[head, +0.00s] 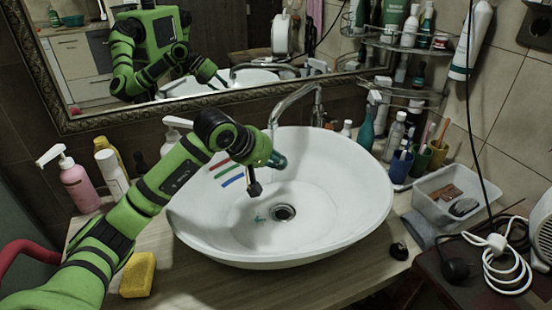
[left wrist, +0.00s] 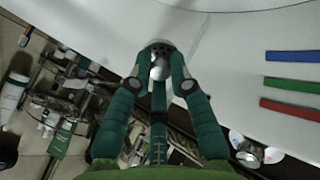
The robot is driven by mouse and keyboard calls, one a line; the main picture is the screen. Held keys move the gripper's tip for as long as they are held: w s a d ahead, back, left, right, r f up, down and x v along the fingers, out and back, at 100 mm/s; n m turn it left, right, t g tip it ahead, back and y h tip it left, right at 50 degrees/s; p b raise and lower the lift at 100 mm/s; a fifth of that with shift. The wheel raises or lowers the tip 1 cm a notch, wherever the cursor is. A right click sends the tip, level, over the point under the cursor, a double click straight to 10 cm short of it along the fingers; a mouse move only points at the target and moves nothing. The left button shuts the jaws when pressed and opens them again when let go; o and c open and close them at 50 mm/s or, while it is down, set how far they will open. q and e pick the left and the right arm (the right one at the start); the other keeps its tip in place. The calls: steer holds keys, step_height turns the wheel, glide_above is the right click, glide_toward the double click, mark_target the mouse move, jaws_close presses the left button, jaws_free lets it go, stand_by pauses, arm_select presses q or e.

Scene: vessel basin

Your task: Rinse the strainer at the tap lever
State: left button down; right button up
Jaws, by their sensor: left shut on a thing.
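My left gripper (head: 276,161) is over the back left of the white basin (head: 345,215), just below the tap's spout (head: 284,108). In the left wrist view its dark green fingers (left wrist: 160,75) close on a small grey piece with dark holes, which looks like the strainer (left wrist: 159,47). The strainer is hard to make out in the head view, behind the gripper. My right gripper is out of view.
A dark drain (head: 284,212) is in the basin floor. Pump bottles (head: 78,186) stand left; a yellow sponge (head: 138,275) lies at the front left. Bottles, cups and a clear tray (head: 455,195) crowd the right. A mirror (head: 215,60) hangs behind.

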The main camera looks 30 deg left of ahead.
arm_select(q)
steer(key=s, duration=0.1)
steer(key=s+d+b, duration=0.1)
steer(key=s, duration=0.1)
steer(key=s+d, duration=0.1)
steer(key=s, duration=0.1)
steer(key=shift+s+d, duration=0.15)
steer(key=shift+s, duration=0.05)
stand_by(1.4)
steer(key=s+d+r, duration=0.2)
steer(key=s+r, duration=0.2)
steer(key=shift+s, duration=0.3)
stand_by(0.4)
